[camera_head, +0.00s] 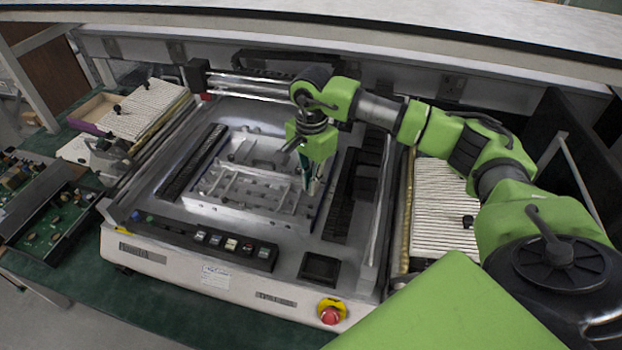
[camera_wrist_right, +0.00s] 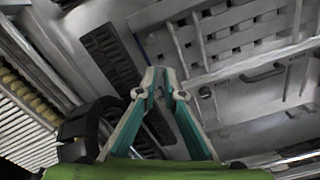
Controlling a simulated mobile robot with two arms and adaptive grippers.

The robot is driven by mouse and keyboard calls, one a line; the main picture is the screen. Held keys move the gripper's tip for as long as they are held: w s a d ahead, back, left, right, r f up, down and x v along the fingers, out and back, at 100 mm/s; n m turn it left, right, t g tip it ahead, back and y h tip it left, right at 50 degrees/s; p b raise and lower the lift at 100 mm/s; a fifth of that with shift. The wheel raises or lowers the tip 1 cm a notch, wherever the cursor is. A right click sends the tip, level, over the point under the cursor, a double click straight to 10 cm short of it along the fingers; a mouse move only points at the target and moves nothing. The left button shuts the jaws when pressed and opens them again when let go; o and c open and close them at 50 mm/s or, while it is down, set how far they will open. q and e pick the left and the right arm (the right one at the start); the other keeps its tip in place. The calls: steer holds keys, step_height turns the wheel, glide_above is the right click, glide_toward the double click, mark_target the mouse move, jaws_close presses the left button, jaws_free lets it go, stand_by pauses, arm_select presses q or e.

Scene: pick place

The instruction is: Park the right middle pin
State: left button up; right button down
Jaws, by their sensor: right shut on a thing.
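My right gripper (camera_head: 313,186) reaches down over the right side of the metal fixture plate (camera_head: 245,213) in the machine's bed. In the right wrist view its teal and grey fingers (camera_wrist_right: 160,84) come together at the tips. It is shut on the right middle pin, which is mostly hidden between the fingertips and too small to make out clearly. The plate, with slots, rails and small holes, lies just beyond the fingertips in the wrist view (camera_wrist_right: 240,98). My left gripper is in neither view.
A black slotted strip (camera_head: 343,200) lies right of the plate, and another (camera_head: 192,163) lies left. A button panel (camera_head: 205,240) and red emergency stop (camera_head: 330,314) are at the front. Ribbed white panels (camera_head: 445,205) flank the machine. A shelf edge (camera_head: 400,45) overhangs the back.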

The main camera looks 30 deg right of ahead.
steer(key=shift+f, duration=0.65)
steer(key=shift+f+b, duration=0.9)
steer(key=shift+f, duration=0.35)
steer(key=shift+f+b, duration=0.75)
steer(key=shift+b, duration=0.15)
steer(key=shift+f+b, duration=0.1)
steer(key=shift+b, duration=0.35)
steer(key=c, duration=2.1)
jaws_free()
steer(key=c, duration=0.3)
